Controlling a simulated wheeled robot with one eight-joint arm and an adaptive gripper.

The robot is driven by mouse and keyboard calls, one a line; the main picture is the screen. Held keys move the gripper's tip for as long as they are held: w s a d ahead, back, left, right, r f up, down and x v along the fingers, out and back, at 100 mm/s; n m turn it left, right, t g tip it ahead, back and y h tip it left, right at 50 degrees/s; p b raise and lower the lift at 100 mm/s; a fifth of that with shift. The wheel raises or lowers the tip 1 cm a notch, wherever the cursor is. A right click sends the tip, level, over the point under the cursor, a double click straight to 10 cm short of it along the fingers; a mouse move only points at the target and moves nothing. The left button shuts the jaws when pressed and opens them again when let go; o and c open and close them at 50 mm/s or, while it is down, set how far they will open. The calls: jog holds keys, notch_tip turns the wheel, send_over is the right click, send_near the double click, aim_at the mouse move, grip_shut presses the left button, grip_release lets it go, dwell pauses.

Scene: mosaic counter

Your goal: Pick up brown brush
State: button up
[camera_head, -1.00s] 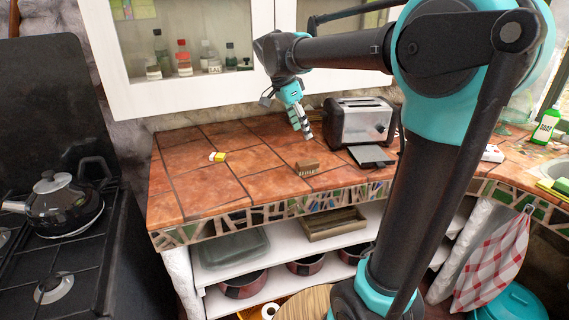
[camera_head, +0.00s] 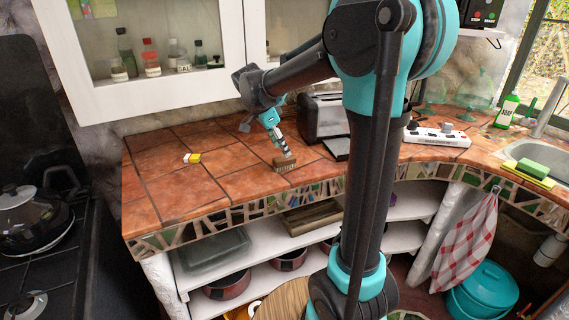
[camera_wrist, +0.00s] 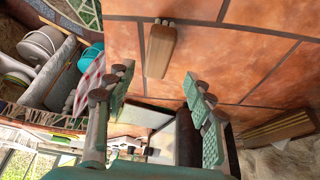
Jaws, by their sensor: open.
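In the wrist view the brush (camera_wrist: 160,50) shows as a brown wooden block with pale bristle tufts, lying ahead of the opening between my fingers. My gripper (camera_head: 286,151) is just above the brush in the head view. In the wrist view my gripper (camera_wrist: 158,92) is open and empty, with its two padded fingers well apart. I cannot tell whether a fingertip touches the brush.
A toaster (camera_head: 322,118) stands behind and right of the brush. A power strip (camera_head: 437,136) lies farther right. The counter left of the brush is mostly clear.

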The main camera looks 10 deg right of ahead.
jog(key=shift+s+a+x, duration=0.1)
jog(key=shift+s+x, duration=0.05)
jog(key=shift+x, duration=1.15)
jog(key=shift+s+a+x, duration=0.1)
jog(key=shift+a+x, duration=0.05)
jog(key=shift+x, duration=1.15)
jog(key=shift+f, duration=0.1)
grip_shut()
notch_tip(320, 180, up, 20)
